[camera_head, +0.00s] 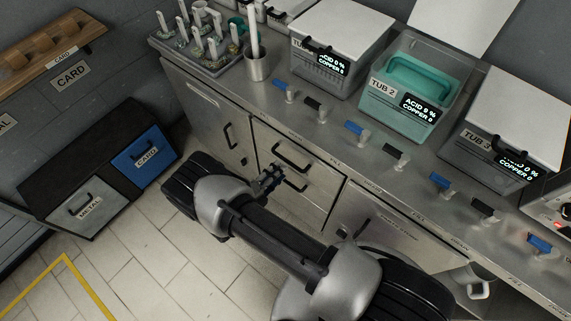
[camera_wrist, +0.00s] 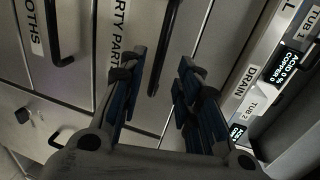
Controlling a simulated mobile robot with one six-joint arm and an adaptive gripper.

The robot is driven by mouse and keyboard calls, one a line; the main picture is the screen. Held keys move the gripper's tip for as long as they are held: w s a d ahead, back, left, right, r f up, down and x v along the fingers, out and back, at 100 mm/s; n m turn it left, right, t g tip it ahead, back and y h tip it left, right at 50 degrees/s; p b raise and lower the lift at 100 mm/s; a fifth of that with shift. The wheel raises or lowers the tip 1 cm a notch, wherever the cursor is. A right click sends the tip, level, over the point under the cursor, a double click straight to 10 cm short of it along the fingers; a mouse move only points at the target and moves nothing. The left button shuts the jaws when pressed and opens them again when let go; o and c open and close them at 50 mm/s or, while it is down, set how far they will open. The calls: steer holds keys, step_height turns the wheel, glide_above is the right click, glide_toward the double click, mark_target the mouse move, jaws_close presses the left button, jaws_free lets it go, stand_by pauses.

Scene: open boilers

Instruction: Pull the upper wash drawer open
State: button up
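The upper wash drawer (camera_head: 320,180) is a grey metal front under the counter, shut, with a black bar handle (camera_head: 291,158). My gripper (camera_head: 272,178) is in front of the drawers, just below and left of that handle in the head view. In the wrist view my gripper (camera_wrist: 160,70) is open, with blue-padded fingers apart on either side of the handle. Whether they touch it, I cannot tell.
The lower drawer handle (camera_wrist: 54,35) is close by, partly hidden by my gripper in the head view. A cabinet door handle (camera_head: 228,136) is left. Tub 1 (camera_head: 325,75), Tub 2 (camera_head: 385,105) and valves line the counter.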

steer(key=x, duration=0.5)
steer(key=shift+w+d, duration=0.1)
steer(key=shift+w, duration=0.1)
steer(key=shift+c, duration=0.5)
jaws_close()
